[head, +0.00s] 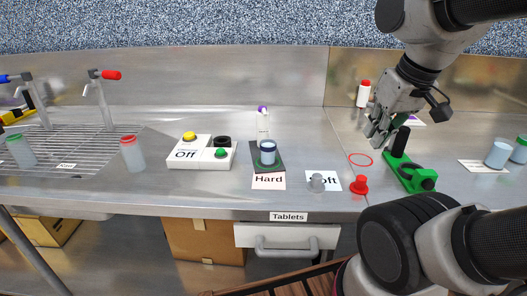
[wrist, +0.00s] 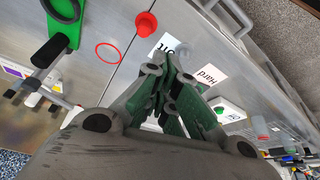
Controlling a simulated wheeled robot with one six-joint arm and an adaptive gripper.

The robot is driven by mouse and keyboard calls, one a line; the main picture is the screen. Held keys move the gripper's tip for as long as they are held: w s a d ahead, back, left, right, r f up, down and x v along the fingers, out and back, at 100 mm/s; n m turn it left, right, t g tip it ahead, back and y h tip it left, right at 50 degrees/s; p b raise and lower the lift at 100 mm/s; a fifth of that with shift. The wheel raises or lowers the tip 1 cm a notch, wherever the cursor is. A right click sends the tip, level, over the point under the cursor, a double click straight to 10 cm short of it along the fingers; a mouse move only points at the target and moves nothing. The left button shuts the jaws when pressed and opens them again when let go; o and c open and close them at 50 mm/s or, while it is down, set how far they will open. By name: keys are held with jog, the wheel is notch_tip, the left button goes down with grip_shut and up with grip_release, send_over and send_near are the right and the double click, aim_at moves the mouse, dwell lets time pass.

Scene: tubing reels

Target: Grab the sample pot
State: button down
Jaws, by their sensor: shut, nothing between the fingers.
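Several pots could be the sample pot, and I cannot tell which one is meant. A red-rimmed pot (head: 131,154) stands left of the switch box, and a green-rimmed pot (head: 20,151) is at the far left. A pale blue pot (head: 497,154) stands on a label at the right, with a green-topped pot (head: 520,150) beside it. My gripper (head: 373,136) is shut and empty above the bench, right of centre; its fingers also show in the wrist view (wrist: 166,66).
A green clamp-like device (head: 413,176) is below and right of my gripper, next to a red ring mark (head: 360,160). A switch box (head: 201,153) stands left of centre.

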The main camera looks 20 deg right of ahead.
jog(key=c, duration=2.2)
grip_release()
jog(key=o, duration=0.4)
jog(key=shift+f, duration=0.1)
jog(key=shift+c, duration=0.2)
jog(key=o, duration=1)
jog(key=w+f, duration=0.1)
jog(key=w+a+g, duration=0.1)
jog(key=w+f+g, duration=0.1)
jog(key=shift+w+a+f, duration=0.25)
jog(key=shift+w+f, duration=0.05)
jog(key=shift+f, duration=0.05)
jog(key=shift+o, duration=0.4)
jog(key=w+a+f+n+g+y, duration=0.1)
jog(key=w+a+f+n+y, duration=0.1)
jog(key=w+a, duration=0.3)
jog(key=w+f+n, duration=0.1)
jog(key=w, duration=0.3)
jog(key=shift+g, duration=0.3)
jog(key=n+t+y, duration=0.1)
jog(key=n+y, duration=0.1)
jog(key=n, duration=0.9)
send_over(270, 142)
jog(key=d, duration=0.3)
jog(key=x, duration=0.5)
jog(key=s+x, duration=0.1)
jog(key=x, duration=0.2)
jog(key=shift+s+a, duration=0.1)
jog(key=shift+a, duration=0.25)
